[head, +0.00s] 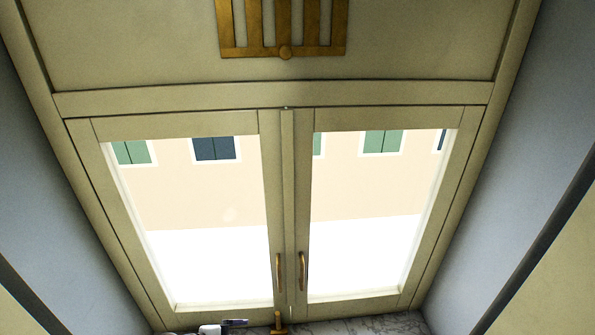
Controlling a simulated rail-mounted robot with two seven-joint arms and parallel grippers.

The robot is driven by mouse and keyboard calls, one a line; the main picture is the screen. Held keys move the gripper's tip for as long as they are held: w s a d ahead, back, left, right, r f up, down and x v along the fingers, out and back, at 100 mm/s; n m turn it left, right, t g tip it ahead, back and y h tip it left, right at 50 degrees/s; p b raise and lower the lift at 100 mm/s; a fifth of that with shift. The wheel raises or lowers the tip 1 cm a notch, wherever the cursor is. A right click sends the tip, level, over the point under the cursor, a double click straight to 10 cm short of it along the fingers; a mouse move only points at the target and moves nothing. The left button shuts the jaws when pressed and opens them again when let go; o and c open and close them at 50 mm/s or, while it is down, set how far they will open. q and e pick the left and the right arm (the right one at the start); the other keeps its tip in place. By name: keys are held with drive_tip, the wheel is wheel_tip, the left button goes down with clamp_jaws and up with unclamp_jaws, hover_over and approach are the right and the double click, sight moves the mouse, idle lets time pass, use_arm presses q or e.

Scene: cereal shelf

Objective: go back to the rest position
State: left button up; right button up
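Neither of my grippers can be made out in the head view. No cereal box or shelf shows either. The view is filled by a double window (288,200) with pale olive frames and two brass handles. A small white and dark piece (209,329) shows at the bottom edge, left of the middle. It is cut off by the frame, and I cannot tell what it is.
A grey marbled surface (370,325) runs below the window. A small brass piece (279,323) stands at the bottom middle. A brass grille (283,28) is above the window. Blue-grey walls (530,150) flank it on both sides.

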use_arm(q)
drive_tip(key=s+d+r+n+t+h, duration=0.2)
drive_tip(key=d+r+n+t+h, duration=0.25)
drive_tip(key=r+n, duration=0.2)
drive_tip(key=s+a+r+n+t+y, duration=0.1)
drive_tip(key=a+r+n+t+y, duration=0.15)
drive_tip(key=n+t, duration=0.45)
drive_tip(key=s+a+r+n+t+y, duration=0.1)
drive_tip(key=s+a+n+t+y, duration=0.2)
drive_tip(key=n, duration=0.8)
drive_tip(key=s+a+f+n+g+y, duration=0.4)
drive_tip(key=s+a+f+n+y, duration=0.15)
drive_tip(key=n, duration=0.65)
drive_tip(key=s+a+f+n+g+y, duration=0.45)
drive_tip(key=s+n+y, duration=0.2)
drive_tip(key=n, duration=0.45)
drive_tip(key=s+d+f+n+g+h, duration=0.1)
drive_tip(key=s+f+n+g, duration=0.1)
drive_tip(key=s, duration=0.5)
drive_tip(key=s+d+f+n+g+h, duration=0.2)
drive_tip(key=s+f+n+g, duration=0.1)
drive_tip(key=s, duration=0.4)
drive_tip(key=n+g, duration=0.1)
drive_tip(key=g, duration=0.1)
drive_tip(key=shift+d+f+g, duration=0.2)
drive_tip(key=shift+d+g, duration=0.1)
drive_tip(key=shift+g, duration=0.1)
